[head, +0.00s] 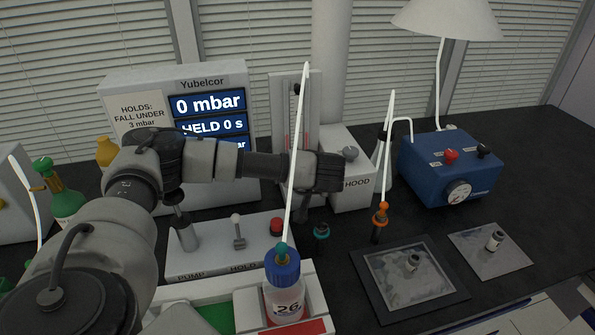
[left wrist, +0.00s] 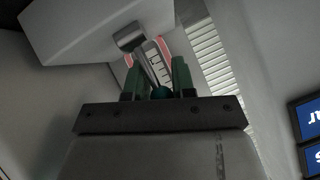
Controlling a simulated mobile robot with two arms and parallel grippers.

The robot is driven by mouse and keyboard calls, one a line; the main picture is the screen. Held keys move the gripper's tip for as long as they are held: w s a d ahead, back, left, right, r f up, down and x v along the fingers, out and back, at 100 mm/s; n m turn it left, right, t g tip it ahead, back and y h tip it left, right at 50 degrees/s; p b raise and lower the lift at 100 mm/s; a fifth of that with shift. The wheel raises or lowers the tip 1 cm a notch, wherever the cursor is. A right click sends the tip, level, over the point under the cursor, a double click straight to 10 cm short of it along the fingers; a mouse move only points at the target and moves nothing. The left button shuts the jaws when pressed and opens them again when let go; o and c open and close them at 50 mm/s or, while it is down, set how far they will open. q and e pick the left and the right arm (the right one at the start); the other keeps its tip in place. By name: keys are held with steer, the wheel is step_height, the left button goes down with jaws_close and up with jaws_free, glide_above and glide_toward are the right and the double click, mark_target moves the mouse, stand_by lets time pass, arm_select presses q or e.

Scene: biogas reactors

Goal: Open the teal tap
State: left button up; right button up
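In the left wrist view a round teal part (left wrist: 162,92), likely the teal tap, shows low between the two green fingers of my left gripper (left wrist: 157,76). The fingers stand a little apart with the teal part between them. I cannot tell whether they touch it. Another teal fitting (head: 321,231) stands on a dark stem on the bench below my gripper. My right gripper is not in view.
A bottle (head: 284,298) with a blue cap and a tall white tube stands in front of my gripper. The hood box (head: 349,186) is close on the right, the pump box (head: 208,258) below left. An orange fitting (head: 380,214) and blue box (head: 440,172) stand further right.

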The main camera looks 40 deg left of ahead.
arm_select(q)
steer(key=shift+o, duration=0.8)
steer(key=v, duration=1.1)
steer(key=shift+b, duration=0.4)
